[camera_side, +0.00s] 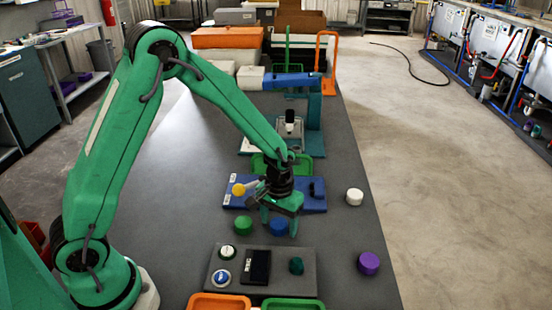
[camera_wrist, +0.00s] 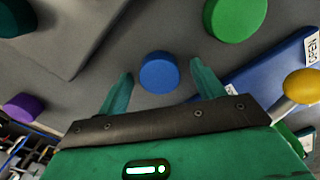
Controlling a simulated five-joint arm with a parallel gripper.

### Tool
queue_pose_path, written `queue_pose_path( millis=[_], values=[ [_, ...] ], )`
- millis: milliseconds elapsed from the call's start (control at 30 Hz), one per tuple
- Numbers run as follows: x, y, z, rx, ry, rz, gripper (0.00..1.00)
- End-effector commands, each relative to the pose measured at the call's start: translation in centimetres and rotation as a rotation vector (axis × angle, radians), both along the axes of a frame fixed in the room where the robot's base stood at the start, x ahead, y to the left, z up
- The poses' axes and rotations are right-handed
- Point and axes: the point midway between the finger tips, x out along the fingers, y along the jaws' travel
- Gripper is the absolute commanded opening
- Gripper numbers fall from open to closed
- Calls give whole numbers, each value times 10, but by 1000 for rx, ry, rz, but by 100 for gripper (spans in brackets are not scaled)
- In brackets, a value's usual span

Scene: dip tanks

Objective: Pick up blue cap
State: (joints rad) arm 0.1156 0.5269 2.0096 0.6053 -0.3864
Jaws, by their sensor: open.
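The blue cap (camera_side: 279,227) is a short round cylinder on the grey bench, just right of the green cap (camera_side: 243,225). In the wrist view the blue cap (camera_wrist: 159,72) lies ahead of and between the two fingertips. My gripper (camera_side: 279,224) is over the blue cap, pointing down, with one finger on either side of it in the picture. In the wrist view my gripper (camera_wrist: 160,80) has its fingers wide apart with nothing between them touching. I cannot tell the exact height of the fingertips over the bench.
The green cap (camera_wrist: 235,17) is near the fingers. A blue board (camera_side: 240,190) with a yellow-knobbed lever lies behind. A grey panel (camera_side: 230,255) with buttons is in front. A white cap (camera_side: 354,197) and a purple cap (camera_side: 368,263) stand near the right edge. Bench is clear at left.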

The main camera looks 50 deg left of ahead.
Motion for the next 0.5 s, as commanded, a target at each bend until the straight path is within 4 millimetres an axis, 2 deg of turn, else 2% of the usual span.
queue_pose_path(
  millis=[67, 300, 500],
  values=[
    [0, 0, 0, 0, 0, 0, 67],
    [0, 0, 0, 0, 0, 0, 20],
    [0, 0, 0, 0, 0, 0, 20]
  ],
)
